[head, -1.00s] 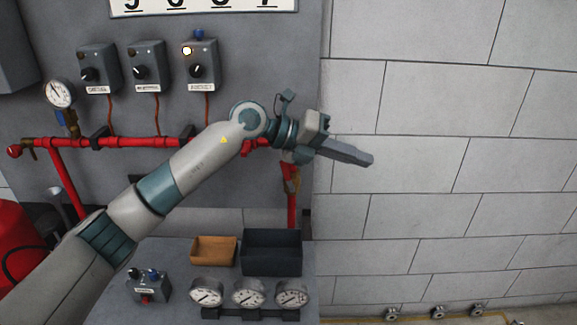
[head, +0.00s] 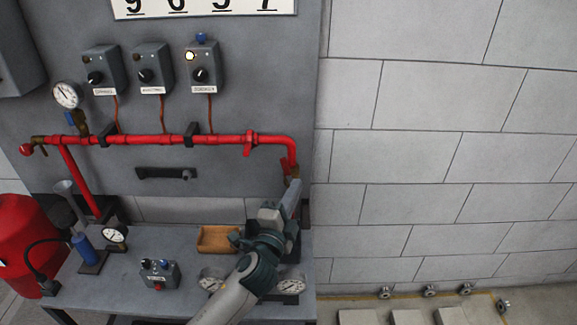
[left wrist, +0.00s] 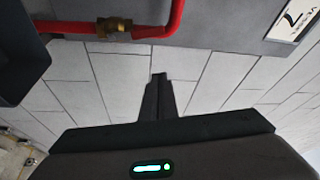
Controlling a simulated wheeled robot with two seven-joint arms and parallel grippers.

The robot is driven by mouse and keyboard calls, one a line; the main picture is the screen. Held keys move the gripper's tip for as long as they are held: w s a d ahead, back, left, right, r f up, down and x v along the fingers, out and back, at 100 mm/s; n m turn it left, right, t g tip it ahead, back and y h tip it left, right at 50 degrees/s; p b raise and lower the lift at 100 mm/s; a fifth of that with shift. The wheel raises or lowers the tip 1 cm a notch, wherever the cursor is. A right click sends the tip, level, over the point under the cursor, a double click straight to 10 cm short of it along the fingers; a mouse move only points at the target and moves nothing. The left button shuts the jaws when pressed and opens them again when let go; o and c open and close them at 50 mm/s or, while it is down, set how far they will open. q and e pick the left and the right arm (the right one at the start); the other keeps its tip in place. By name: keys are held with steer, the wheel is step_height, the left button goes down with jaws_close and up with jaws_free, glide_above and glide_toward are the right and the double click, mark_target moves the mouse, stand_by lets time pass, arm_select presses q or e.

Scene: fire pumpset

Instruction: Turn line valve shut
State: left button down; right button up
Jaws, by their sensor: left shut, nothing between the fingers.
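A red pipe (head: 215,139) runs across the grey panel and bends down at its right end. No label shows which one is the line valve. In the left wrist view my shut fingers (left wrist: 158,95) stand apart from the brass fitting (left wrist: 115,27) on the red pipe. My right gripper is not in view.
The bench below holds an orange tray (head: 216,251), a switch box (head: 159,274) and gauges (head: 115,234). Control boxes (head: 153,66) are above the pipe. The tiled wall (head: 430,150) at right is clear.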

mark_target(287, 171)
arm_select(q)
steer(key=shift+a+f, duration=0.25)
steer(key=shift+f, duration=0.25)
steer(key=w+p, duration=0.4)
steer(key=w, duration=0.5)
steer(key=shift+w+a, duration=0.2)
steer(key=shift+a, duration=0.15)
steer(key=shift+f, duration=0.1)
stand_by(0.3)
